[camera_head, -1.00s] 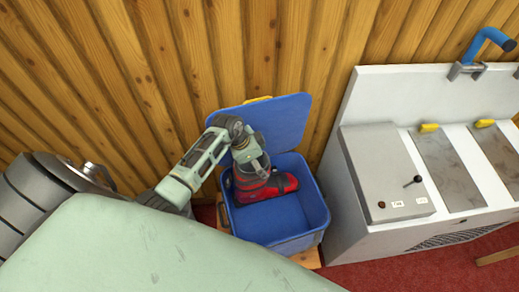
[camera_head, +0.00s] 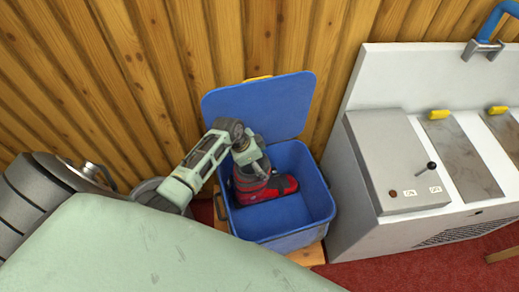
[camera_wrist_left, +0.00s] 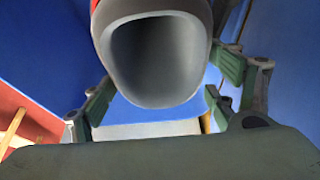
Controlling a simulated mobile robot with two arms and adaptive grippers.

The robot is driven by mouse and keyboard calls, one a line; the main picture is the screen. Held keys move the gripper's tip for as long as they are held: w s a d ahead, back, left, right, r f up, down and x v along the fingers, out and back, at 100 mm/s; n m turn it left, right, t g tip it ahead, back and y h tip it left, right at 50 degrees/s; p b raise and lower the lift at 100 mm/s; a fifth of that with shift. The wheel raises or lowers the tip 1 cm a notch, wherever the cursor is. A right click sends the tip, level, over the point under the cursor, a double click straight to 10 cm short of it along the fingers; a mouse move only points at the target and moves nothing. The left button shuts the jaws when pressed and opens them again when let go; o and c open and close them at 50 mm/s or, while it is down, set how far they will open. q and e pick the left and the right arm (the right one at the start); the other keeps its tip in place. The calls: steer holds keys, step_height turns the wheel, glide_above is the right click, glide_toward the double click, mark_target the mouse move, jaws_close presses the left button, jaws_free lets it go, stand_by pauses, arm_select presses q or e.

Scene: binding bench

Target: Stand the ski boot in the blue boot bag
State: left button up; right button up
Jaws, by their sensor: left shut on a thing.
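The red and dark ski boot (camera_head: 272,187) is inside the blue boot bag (camera_head: 317,211), towards its back left, roughly upright with the toe pointing right. My left gripper (camera_head: 257,168) reaches down from the left and is shut on the upper part of the boot. In the left wrist view the boot's grey, hollow cuff (camera_wrist_left: 155,55) sits between the two finger pads. Whether the sole touches the bag's floor cannot be told. My right gripper is not in view.
The bag's blue lid (camera_head: 262,104) stands open against the wooden wall (camera_head: 160,80). The bag rests on a low wooden stand (camera_head: 308,255). A grey and white machine (camera_head: 390,170) stands close on the right. The front of the bag's floor is clear.

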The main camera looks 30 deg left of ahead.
mark_target(249, 189)
arm_select(q)
steer(key=shift+w+f+b, duration=0.15)
steer(key=shift+f+b, duration=1.65)
steer(key=shift+f, duration=1.3)
steer(key=o, duration=1.9)
steer(key=shift+c, duration=0.2)
steer(key=shift+o, duration=1.2)
steer(key=shift+f, duration=0.1)
